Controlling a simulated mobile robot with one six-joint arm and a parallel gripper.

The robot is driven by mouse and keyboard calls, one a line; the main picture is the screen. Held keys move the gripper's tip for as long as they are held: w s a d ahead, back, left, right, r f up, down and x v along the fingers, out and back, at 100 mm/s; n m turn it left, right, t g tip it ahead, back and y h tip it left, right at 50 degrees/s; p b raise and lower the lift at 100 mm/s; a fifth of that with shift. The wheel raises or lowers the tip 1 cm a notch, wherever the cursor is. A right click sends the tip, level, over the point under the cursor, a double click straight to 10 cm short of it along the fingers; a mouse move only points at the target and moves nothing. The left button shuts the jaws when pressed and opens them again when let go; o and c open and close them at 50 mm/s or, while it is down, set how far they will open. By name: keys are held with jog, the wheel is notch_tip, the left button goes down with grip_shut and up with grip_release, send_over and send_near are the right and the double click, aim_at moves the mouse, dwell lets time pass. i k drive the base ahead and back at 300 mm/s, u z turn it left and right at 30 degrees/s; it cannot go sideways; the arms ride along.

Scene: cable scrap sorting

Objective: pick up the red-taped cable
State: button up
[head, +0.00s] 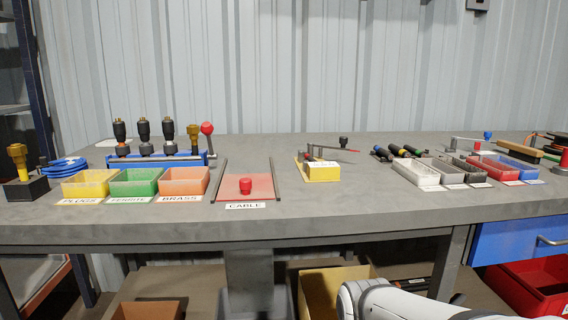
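Several short dark cable pieces (398,151) lie side by side on the bench, right of centre, behind a pale tray. Some have small coloured bands, with green and red hints. They are too small for me to tell which one carries red tape. A red plate with a red knob (245,186) lies between two dark rails, behind a label reading CABLE. Part of my white arm shows at the bottom right, below the bench's front edge. My gripper is out of view.
Yellow (87,184), green (134,182) and orange (184,182) bins stand at the left, before a blue tool rack (155,160). A yellow fixture (321,172) stands mid-bench. Open trays (416,173) line the right. The bench front right of centre (350,205) is clear.

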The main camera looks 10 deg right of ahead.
aim_at(307, 155)
jog(key=z, duration=0.5)
jog(key=k, duration=1.4)
jog(key=u, duration=0.45)
jog(key=i, duration=1)
jog(key=u, duration=0.05)
